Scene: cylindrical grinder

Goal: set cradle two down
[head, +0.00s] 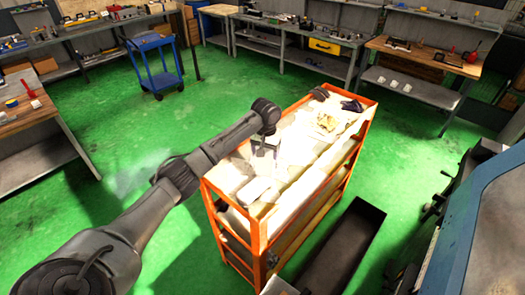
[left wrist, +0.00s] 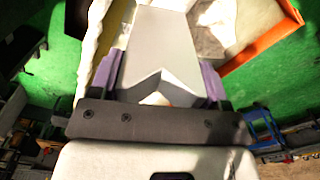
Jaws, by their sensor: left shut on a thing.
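Cradle two, a pale grey block with a V-shaped notch, fills the upper middle of the left wrist view (left wrist: 155,45). My left gripper (left wrist: 160,82) is shut on it, with a purple finger against each side. In the head view my left gripper (head: 265,149) points down over the top of the orange-framed shelf cart (head: 254,236). The cradle is hard to pick out there against the bright cart top. I cannot tell whether it touches that surface. My right gripper is not in view.
A pale block (head: 257,190) lies on the near end of the cart top. A tan cloth (head: 327,122) and dark items (head: 352,106) are at its far end. A long black bin (head: 345,245) stands on the floor right of the cart, near a blue-grey machine (head: 480,225).

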